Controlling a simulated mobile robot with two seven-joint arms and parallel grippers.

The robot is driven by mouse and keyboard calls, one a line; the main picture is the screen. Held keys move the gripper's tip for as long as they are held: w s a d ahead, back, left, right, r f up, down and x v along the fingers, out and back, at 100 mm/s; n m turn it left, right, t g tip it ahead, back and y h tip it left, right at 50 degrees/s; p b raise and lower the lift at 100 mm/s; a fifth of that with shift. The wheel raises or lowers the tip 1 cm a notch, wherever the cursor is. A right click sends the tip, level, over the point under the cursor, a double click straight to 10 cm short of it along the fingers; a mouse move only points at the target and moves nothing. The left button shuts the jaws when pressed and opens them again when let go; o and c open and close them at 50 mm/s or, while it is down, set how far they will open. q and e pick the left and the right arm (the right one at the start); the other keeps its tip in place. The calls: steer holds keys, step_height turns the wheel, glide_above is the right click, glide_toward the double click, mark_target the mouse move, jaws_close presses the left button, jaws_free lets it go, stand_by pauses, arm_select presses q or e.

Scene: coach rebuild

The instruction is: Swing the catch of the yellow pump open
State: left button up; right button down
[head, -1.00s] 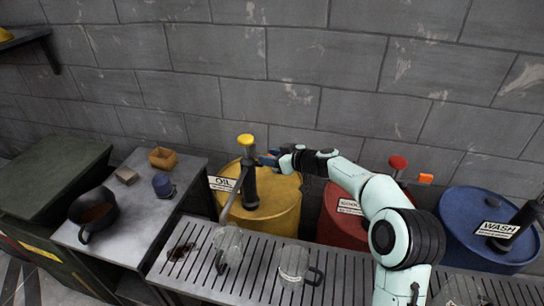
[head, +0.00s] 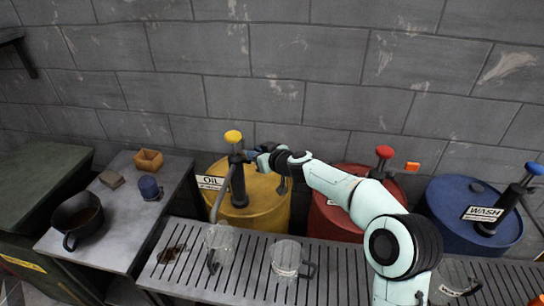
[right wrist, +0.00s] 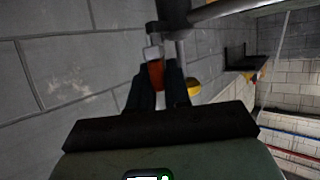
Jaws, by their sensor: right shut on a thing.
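The yellow pump (head: 239,180) stands upright on a yellow drum (head: 270,202) labelled OIL, with a yellow knob (head: 233,136) on top and a spout reaching down to the front left. My right gripper (head: 256,156) is at the right side of the pump head, just below the knob, and hides the catch in the head view. In the right wrist view, the fingers (right wrist: 159,88) are closed around the orange catch (right wrist: 155,74), whose end shows between them beside the dark pump body. My left gripper is not in view.
A red drum (head: 325,218) with a red-knobbed pump and a blue drum (head: 450,205) labelled WASH stand to the right. Glass jugs (head: 287,260) stand on the slatted rack in front.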

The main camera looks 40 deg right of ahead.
arm_select(q)
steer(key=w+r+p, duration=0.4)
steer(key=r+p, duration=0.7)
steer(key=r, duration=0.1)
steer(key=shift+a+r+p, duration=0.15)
steer(key=shift+p, duration=0.2)
arm_select(e)
steer(key=shift+w+a+m+g+h, duration=0.15)
steer(key=shift+a+m+g+h, duration=0.3)
steer(key=shift+m+h, duration=0.9)
steer(key=shift+w+a+m+g+h, duration=0.1)
steer(key=shift+a+m+g+h, duration=0.35)
steer(key=shift+m+h, duration=0.9)
steer(key=shift+w+a+m+g+h, duration=0.2)
steer(key=shift+a+m+h, duration=0.45)
steer(key=shift+m+h, duration=0.7)
steer(key=shift+s+n, duration=0.1)
steer(key=shift+n, duration=0.25)
steer(key=c, duration=1.2)
jaws_free()
steer(key=shift+o, duration=0.2)
steer(key=shift+h, duration=0.25)
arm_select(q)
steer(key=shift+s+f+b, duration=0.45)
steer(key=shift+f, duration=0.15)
arm_select(e)
steer(key=v, duration=1.3)
